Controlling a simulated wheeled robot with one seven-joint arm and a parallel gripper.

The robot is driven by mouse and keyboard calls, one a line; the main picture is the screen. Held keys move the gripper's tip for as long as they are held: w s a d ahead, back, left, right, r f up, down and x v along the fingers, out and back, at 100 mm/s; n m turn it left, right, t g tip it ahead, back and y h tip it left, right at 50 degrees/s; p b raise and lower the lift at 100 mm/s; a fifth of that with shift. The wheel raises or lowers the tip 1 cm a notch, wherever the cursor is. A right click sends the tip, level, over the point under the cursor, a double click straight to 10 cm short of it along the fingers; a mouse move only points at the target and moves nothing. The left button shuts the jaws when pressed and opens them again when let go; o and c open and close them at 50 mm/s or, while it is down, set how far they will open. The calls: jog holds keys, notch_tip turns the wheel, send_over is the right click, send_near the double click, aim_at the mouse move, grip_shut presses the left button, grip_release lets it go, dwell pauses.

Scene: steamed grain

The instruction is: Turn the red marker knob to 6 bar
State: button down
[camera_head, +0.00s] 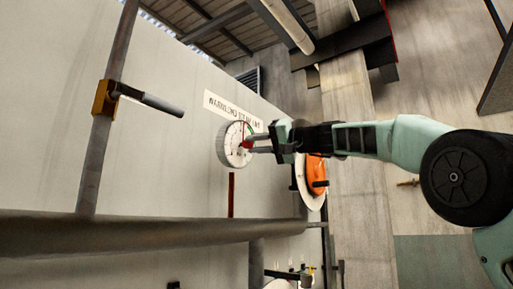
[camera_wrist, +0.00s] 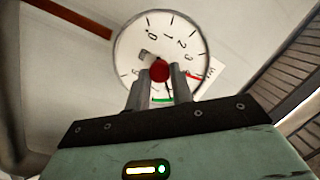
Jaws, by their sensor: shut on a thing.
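The round white gauge (camera_head: 230,146) stands out from the pale wall; in the wrist view its dial (camera_wrist: 160,32) shows numbers 0 to 3 along the top. The red marker knob (camera_wrist: 160,69) sits at the dial's middle. My gripper (camera_head: 258,142) reaches the gauge from the right, and its two fingers (camera_wrist: 161,80) are shut on the knob, one on each side. A red mark shows at the right of the dial, and a green arc shows low between the fingers. A short grey piece shows just upper left of the knob. The lower dial numbers are hidden by the fingers.
A white sign (camera_head: 236,112) is on the wall by the gauge. An orange valve part (camera_head: 316,175) is below my forearm. A thick pipe (camera_head: 130,235) crosses the lower left. A yellow fitting (camera_head: 105,97) with a dark handle is on a thinner pipe at left.

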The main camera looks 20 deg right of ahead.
jog(key=m, duration=0.2)
jog(key=m+y+b, duration=0.1)
jog(key=m, duration=0.1)
jog(key=m+b, duration=0.1)
jog(key=shift+w+d+f+m+y, duration=0.1)
jog(key=shift+d+f+m+y, duration=0.05)
jog(key=shift+f+m+y, duration=0.2)
jog(key=shift+m+t+y+b, duration=0.4)
jog(key=shift+m+b, duration=0.45)
jog(key=shift+m, duration=1.4)
jog(key=shift+r, duration=0.1)
jog(key=c, duration=1.2)
grip_release()
jog(key=shift+s+d+f+b, duration=0.3)
jog(key=shift+b, duration=0.2)
jog(key=b+v, duration=0.8)
jog(key=v, duration=0.8)
jog(key=shift+s, duration=0.2)
